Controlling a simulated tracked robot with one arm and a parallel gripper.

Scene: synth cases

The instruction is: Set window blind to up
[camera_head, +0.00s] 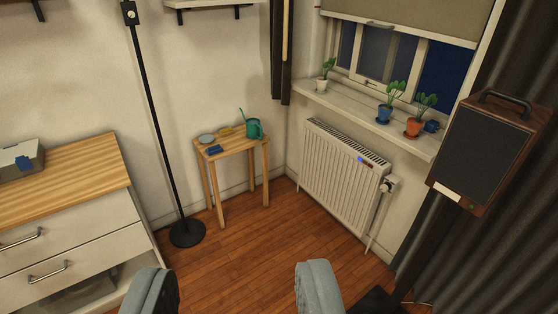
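The window blind (410,17) is a beige panel at the top right. It covers the upper part of the window (391,55), and its bottom edge carries a small grey handle (381,24). The lower panes show below it, dark blue. The top of the blind is cut off by the frame. My gripper (235,290) shows at the bottom edge as two grey fingers set wide apart, with only floor between them. It is open, empty and well away from the blind.
Potted plants (385,115) stand on the windowsill (365,118) above a white radiator (342,175). A brown speaker (487,150) stands at the right by dark curtains (470,232). A small table (232,146), floor lamp (160,120) and drawer unit (75,225) are left. Wooden floor (255,245) is clear ahead.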

